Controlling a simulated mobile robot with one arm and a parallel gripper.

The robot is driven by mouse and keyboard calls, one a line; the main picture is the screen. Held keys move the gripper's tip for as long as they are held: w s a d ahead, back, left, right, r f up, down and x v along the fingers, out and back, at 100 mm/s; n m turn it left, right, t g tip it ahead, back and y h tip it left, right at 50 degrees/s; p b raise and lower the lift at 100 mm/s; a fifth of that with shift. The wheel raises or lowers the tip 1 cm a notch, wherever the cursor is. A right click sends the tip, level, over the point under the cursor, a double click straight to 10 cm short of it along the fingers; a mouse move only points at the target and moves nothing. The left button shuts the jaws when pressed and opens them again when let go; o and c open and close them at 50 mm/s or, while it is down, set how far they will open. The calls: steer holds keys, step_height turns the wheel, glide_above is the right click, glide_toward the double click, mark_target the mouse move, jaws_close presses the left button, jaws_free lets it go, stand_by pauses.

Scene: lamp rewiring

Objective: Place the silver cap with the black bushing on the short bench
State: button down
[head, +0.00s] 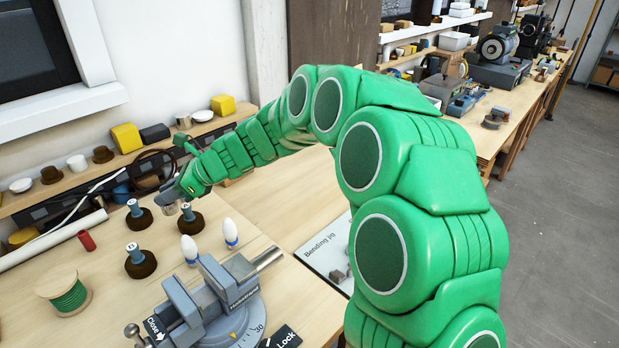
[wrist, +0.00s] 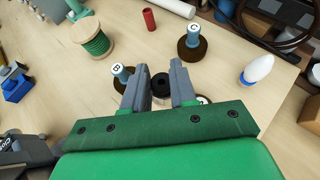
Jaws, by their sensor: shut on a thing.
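My gripper (head: 174,192) is shut on a small silver cap (head: 171,208), held over the wooden workbench (head: 110,300) on the left, among brown-based lettered pegs. In the wrist view the silver cap (wrist: 160,101), with the black bushing (wrist: 160,82) at its middle, sits between the two grey fingers of my gripper (wrist: 160,70). The fingers hide part of the cap. I cannot tell which surface is the short bench.
Pegs B (wrist: 121,76) and C (wrist: 193,37) stand close by the fingers. White bulbs (head: 230,232), a green wire spool (head: 66,292) and a vise (head: 215,300) are near. A shelf with several caps and blocks (head: 126,138) runs behind. Bare wood lies around a bending jig (head: 325,255).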

steer(key=w+d+f+m+t+h, duration=0.1)
steer(key=w+d+m+t, duration=0.15)
steer(key=d, duration=1.25)
steer(key=w+d+m+t+h, duration=0.1)
steer(key=w+d+m+t, duration=0.15)
steer(key=d, duration=1.25)
steer(key=w+d+f+m+t, duration=0.1)
steer(key=w+d+m+t, duration=0.15)
steer(key=d, duration=1.35)
steer(key=shift+w+a+f, duration=0.1)
steer(key=shift+w+f, duration=1.6)
steer(key=shift+w, duration=0.6)
steer(key=shift+w+a+f, duration=0.1)
steer(key=shift+w+f, duration=1.55)
steer(key=shift+w, duration=0.7)
steer(key=shift+w+a+f, duration=0.1)
steer(key=shift+w+f, duration=1.6)
steer(key=shift+w, duration=0.6)
steer(key=shift+w+f, duration=0.1)
steer(key=shift+f, duration=1.4)
steer(key=shift+f, duration=0.15)
steer(key=c, duration=0.9)
jaws_free()
